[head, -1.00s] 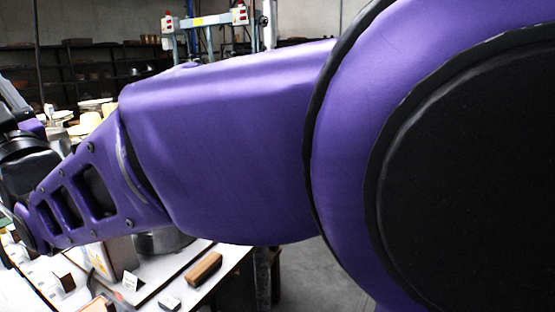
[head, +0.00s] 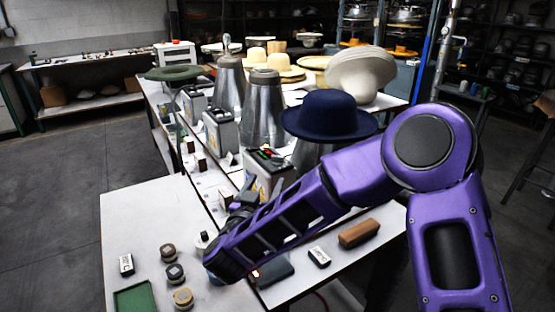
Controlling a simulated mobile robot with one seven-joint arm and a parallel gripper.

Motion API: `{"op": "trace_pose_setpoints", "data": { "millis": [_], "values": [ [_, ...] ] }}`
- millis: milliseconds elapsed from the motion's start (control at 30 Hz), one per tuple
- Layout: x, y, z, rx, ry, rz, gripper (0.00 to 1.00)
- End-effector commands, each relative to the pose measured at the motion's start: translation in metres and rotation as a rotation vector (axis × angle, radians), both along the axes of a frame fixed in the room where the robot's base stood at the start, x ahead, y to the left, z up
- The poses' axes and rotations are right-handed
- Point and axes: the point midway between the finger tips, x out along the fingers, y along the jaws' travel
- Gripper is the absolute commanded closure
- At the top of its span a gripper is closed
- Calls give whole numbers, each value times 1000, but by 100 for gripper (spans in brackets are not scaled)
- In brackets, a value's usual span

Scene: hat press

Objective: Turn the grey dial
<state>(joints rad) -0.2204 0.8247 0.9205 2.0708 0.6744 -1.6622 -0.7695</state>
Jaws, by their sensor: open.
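No grey dial can be made out for certain. The nearest control box (head: 257,184), pale with red and green buttons on top, stands beside the navy hat's stand; my arm hides part of its front. Other grey-white control boxes (head: 217,133) stand behind it beside steel cones. My purple arm reaches from the right across the front table. My gripper (head: 243,203), small and dark at the arm's far end, is near the lower front of the nearest box. It is open, but its fingertips are not clear, and I cannot tell whether it touches anything.
A navy hat (head: 330,115) sits behind my arm, near steel cones (head: 262,110). The white side table (head: 140,220) holds several small round pieces (head: 175,274) and a green tray (head: 135,297). A brown block (head: 359,233) lies right of my forearm. Floor at left is clear.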

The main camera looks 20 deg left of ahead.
Motion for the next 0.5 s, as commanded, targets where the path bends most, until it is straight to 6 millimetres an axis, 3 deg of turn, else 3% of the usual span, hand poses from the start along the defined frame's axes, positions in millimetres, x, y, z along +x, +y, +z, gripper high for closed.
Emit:
{"op": "trace_pose_setpoints", "data": {
  "millis": [300,500],
  "values": [
    [71,4,-1,4,0,-3,28],
    [105,8,-1,4,0,-1,28]
  ]
}}
